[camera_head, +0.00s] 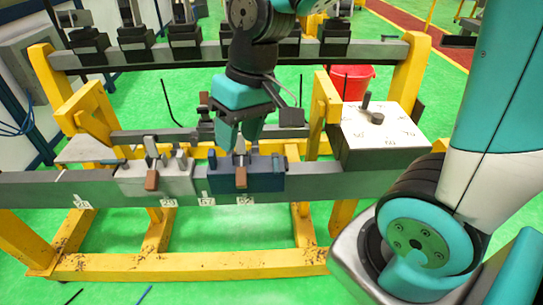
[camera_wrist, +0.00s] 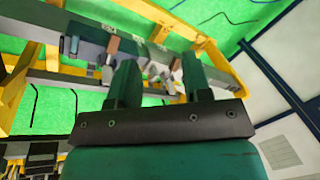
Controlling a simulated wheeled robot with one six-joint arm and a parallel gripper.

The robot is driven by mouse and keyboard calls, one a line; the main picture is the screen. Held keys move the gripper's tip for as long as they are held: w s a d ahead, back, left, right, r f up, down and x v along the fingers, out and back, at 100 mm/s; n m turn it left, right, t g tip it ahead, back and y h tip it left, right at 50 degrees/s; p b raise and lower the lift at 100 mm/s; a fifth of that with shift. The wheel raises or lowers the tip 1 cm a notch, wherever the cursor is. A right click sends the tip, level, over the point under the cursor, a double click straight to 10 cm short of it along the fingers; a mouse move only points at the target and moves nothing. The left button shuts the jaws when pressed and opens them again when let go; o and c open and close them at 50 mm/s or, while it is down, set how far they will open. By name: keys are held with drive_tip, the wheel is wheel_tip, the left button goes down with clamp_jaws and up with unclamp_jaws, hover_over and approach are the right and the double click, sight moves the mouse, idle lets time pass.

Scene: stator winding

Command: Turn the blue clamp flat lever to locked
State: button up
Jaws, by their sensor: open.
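The blue clamp (camera_head: 268,179) sits on the grey rail, right of a white clamp (camera_head: 172,180). Its lever has a brown grip (camera_head: 241,178) that points toward the front of the rail, and a metal part stands up behind it. My gripper (camera_head: 240,140) is open, pointing down just above and behind the blue clamp; its fingers partly hide the clamp's back. I cannot tell whether a finger touches the lever. In the wrist view my gripper (camera_wrist: 160,66) shows two spread fingers with nothing held, and the clamps appear small beyond them.
A grey box with a dial top (camera_head: 378,126) stands right of the clamps. Yellow frame posts (camera_head: 326,112) rise beside my gripper. A rear rail (camera_head: 370,50) carries several black blocks. A red bucket (camera_head: 350,82) stands behind the frame.

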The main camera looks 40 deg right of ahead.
drive_tip(key=w+d+f+m+h+p, duration=0.1)
drive_tip(key=w+d+f+m, duration=0.1)
drive_tip(key=w+d, duration=0.2)
drive_tip(key=w+d+f+m+h, duration=0.1)
drive_tip(key=w+d+f+m, duration=0.1)
drive_tip(key=w+d+m, duration=0.15)
drive_tip(key=m+h+p, duration=0.1)
drive_tip(key=m, duration=0.2)
approach(276, 167)
drive_tip(key=shift+g, duration=0.3)
drive_tip(key=f+p, duration=0.2)
drive_tip(key=f, duration=0.2)
drive_tip(key=f+p, duration=0.2)
drive_tip(key=f, duration=0.2)
drive_tip(key=shift+w, duration=0.2)
drive_tip(key=shift+f, duration=0.45)
clamp_jaws()
